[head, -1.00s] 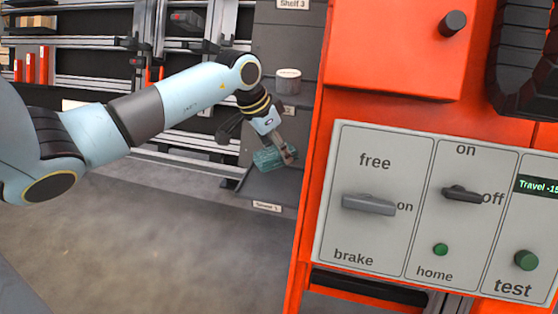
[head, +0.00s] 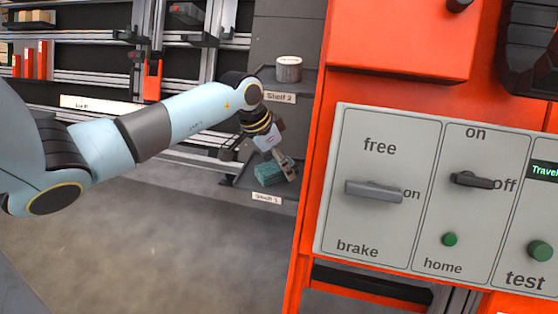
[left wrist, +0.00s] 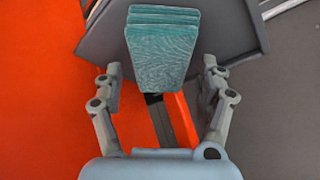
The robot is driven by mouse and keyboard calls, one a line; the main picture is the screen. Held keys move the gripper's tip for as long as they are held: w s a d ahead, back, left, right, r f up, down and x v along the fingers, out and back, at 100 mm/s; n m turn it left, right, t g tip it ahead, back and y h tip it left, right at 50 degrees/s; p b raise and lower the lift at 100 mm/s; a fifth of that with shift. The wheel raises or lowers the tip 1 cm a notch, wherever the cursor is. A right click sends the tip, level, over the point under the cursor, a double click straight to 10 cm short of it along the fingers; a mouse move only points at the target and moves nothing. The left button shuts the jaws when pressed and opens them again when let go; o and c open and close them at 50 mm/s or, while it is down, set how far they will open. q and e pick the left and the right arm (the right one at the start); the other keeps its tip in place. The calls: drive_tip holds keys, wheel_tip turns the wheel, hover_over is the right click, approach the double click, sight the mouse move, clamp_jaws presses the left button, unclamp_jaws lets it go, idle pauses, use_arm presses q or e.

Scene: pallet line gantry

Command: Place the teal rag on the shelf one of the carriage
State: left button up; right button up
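The teal rag (head: 270,174), a folded block, is at the lowest carriage shelf (head: 247,183), above a label that seems to read Shelf 1. In the left wrist view the rag (left wrist: 162,50) shows its stacked folds, with the dark shelf plate (left wrist: 230,28) behind it. Whether the rag rests fully flat is hard to tell. My right gripper is out of view.
Shelf 2 (head: 279,98) is above, with a pale round container (head: 289,68) on it. An orange cabinet with a grey control panel (head: 376,228) stands close on the right. Racks with boxes line the back left. The grey floor is open at lower left.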

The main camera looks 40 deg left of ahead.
sight(263, 169)
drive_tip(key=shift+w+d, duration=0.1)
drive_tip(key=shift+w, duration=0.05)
use_arm(q)
drive_tip(key=shift+r, duration=0.2)
drive_tip(key=shift+p+v, duration=0.75)
drive_tip(key=shift+v, duration=0.45)
drive_tip(key=p+v, duration=0.4)
drive_tip(key=v, duration=0.5)
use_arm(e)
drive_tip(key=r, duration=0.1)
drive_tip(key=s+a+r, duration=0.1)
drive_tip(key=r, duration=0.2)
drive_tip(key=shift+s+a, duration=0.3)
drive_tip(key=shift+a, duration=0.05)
use_arm(q)
drive_tip(key=shift+s+r, duration=0.1)
